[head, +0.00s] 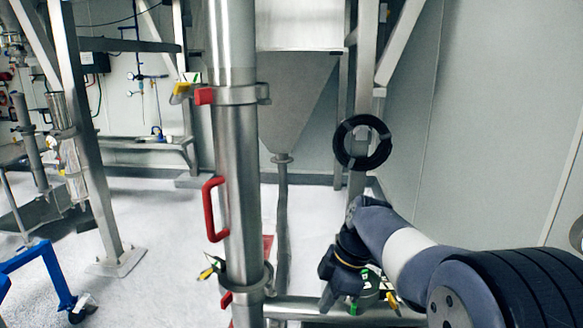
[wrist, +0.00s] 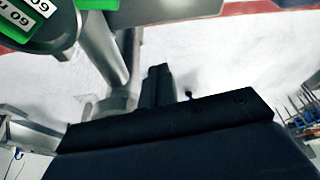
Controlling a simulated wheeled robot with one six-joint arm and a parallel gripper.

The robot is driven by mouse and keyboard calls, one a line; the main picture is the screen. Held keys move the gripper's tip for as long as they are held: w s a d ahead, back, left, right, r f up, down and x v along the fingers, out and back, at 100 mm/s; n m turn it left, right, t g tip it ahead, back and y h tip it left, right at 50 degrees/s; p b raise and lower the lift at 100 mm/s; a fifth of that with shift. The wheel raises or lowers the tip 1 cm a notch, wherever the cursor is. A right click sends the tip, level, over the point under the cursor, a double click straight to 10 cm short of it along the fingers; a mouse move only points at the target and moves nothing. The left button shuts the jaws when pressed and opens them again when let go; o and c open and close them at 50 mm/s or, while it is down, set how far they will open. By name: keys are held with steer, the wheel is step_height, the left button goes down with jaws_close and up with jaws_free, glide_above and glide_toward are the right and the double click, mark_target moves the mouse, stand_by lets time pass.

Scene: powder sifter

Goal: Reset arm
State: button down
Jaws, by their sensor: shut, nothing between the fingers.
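My arm reaches in from the lower right of the head view, and my gripper (head: 328,300) points down just above the horizontal steel pipe (head: 300,307). In the wrist view the dark fingers of my gripper (wrist: 158,72) are together, with nothing between them. I cannot tell whether the gripper touches the pipe. A vertical steel pipe (head: 234,150) with a red handle (head: 211,210) stands to the left of my gripper. Green and yellow tags (head: 370,297) show beside the gripper. Green tags (wrist: 42,8) and a steel pipe (wrist: 100,45) are close by in the wrist view.
A steel hopper (head: 295,90) hangs behind the vertical pipe. A black ring (head: 344,143) is in front of a steel post above my arm. A blue frame (head: 50,265) stands at the lower left. Pale floor (head: 160,240) is open between the frame and the pipe.

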steer(key=shift+w+a+m+t, duration=0.2)
steer(key=shift+a+m+t, duration=0.1)
steer(key=shift+a+m, duration=0.4)
